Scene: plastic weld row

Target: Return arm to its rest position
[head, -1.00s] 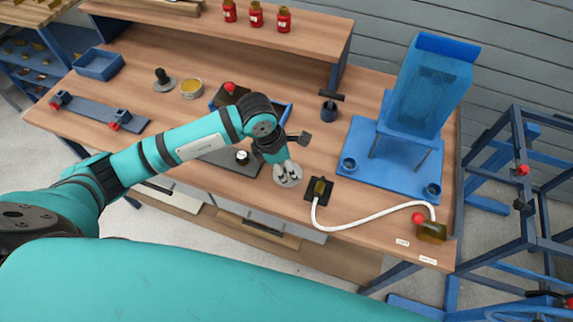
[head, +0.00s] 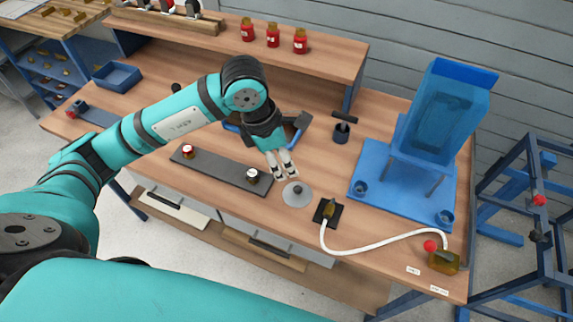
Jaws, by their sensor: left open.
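My left gripper (head: 283,168) hangs over the workbench (head: 270,205) in the head view, fingers pointing down and spread apart, with nothing seen between them. My left arm comes in from the left and is raised and bent over the bench. My right gripper is not in view; a large teal link of mine fills the bottom edge.
A blue stand with a clear blue box (head: 447,115) stands at right. A white hose (head: 385,240) runs from a black plate (head: 327,212) to a brass block (head: 443,262). Red bottles (head: 273,37) stand on the shelf.

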